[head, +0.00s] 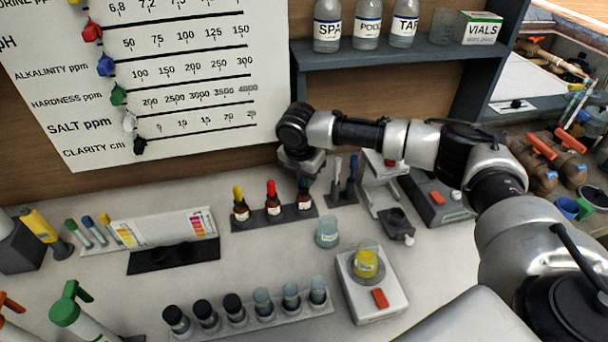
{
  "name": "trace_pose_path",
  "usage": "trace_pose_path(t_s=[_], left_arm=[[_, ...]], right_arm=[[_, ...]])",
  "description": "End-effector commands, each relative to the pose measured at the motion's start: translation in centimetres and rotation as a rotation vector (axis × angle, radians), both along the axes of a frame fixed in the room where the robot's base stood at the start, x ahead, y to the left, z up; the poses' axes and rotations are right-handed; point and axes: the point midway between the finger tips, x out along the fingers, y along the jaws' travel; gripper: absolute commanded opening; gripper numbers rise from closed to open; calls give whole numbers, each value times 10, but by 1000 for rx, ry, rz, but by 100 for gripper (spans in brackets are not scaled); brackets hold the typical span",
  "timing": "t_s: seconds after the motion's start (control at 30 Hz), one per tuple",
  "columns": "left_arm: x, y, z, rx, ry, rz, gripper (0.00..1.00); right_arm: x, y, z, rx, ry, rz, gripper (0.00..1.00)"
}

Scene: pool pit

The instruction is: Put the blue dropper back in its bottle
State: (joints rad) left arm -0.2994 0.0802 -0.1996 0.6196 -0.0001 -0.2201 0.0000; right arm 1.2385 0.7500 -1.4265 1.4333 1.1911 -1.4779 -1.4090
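A rack (239,222) on the bench holds brown bottles with yellow, red and blue tops. The blue dropper (303,184) shows as a small dark blue tip at the mouth of the rightmost brown bottle (304,201), just below my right gripper (303,176). The dropper looks upright and in line with the bottle. I cannot tell how deep it sits. My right gripper points down, and its dark fingers are too small to tell if they are shut on the dropper. My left gripper is out of view.
Two probes in a stand (341,197) are close to the right of the bottles. A small beaker (327,232) and a scale (373,290) with a yellow beaker (366,260) stand in front. A vial rack (262,320) is nearer. A shelf (400,55) overhangs behind my arm.

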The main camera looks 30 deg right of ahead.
Motion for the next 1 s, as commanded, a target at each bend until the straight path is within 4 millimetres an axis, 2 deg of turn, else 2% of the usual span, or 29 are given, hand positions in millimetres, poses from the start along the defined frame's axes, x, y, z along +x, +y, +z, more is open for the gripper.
trace_pose_path(t_s=[1.0], left_arm=[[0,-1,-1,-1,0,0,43]], right_arm=[[0,0,-10,1,1,0,16]])
